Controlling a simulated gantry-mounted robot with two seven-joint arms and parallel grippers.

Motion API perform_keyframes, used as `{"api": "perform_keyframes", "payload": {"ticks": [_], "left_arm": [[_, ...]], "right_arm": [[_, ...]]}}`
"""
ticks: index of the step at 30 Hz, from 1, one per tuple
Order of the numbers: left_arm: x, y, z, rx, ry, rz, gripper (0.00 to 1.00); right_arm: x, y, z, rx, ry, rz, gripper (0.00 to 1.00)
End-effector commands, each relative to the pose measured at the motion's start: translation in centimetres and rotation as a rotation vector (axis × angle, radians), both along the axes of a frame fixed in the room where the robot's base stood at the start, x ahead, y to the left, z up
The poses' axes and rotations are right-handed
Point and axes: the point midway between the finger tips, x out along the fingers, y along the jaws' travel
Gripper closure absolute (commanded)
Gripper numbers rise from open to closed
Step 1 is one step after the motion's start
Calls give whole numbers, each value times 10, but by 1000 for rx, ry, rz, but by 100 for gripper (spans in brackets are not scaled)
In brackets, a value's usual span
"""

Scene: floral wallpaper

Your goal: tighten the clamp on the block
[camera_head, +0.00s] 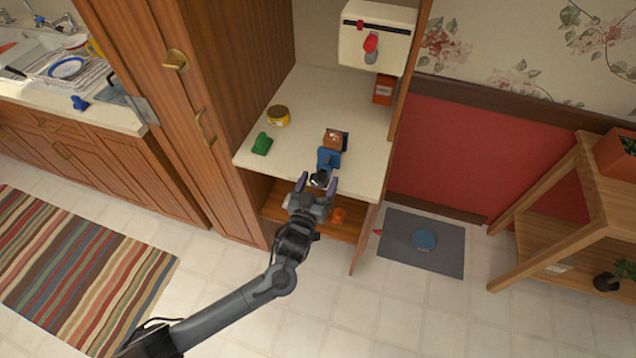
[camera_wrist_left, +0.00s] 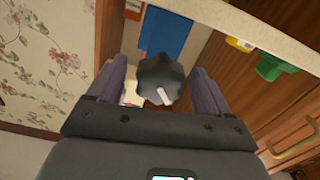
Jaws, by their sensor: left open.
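The blue clamp (camera_head: 328,158) sits at the front edge of the cream counter, against an orange-brown block (camera_head: 335,139). Its dark lobed knob (camera_head: 319,178) faces out over the edge. The knob also shows in the left wrist view (camera_wrist_left: 160,80), with a white mark on it, below the blue clamp body (camera_wrist_left: 166,32). My left gripper (camera_head: 318,185) is open, with one finger on each side of the knob. In the left wrist view a gap shows at the left finger; the right finger looks very close to the knob. My right gripper is in neither view.
A green object (camera_head: 262,144) and a yellow tin (camera_head: 278,115) stand on the counter (camera_head: 300,90) left of the clamp. A white box with a red lever (camera_head: 371,43) hangs above. Wooden cabinet walls flank the counter; an orange object (camera_head: 339,215) lies on the shelf below.

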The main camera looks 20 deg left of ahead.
Motion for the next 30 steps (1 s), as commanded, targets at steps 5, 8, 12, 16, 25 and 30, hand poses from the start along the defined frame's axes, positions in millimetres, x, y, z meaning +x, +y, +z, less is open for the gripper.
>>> {"api": "perform_keyframes", "payload": {"ticks": [5, 8, 12, 16, 25, 30], "left_arm": [[0, 0, 0, 0, 0, 0, 21], [0, 0, 0, 0, 0, 0, 27], [0, 0, 0, 0, 0, 0, 48], [0, 0, 0, 0, 0, 0, 68], [0, 0, 1, 21, 1, 0, 75], [0, 0, 2, 87, 6, 1, 76]], "right_arm": [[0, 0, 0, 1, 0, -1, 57], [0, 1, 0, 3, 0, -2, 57], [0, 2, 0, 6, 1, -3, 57], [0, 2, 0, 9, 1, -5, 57], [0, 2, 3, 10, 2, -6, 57], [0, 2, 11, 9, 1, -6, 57]]}}
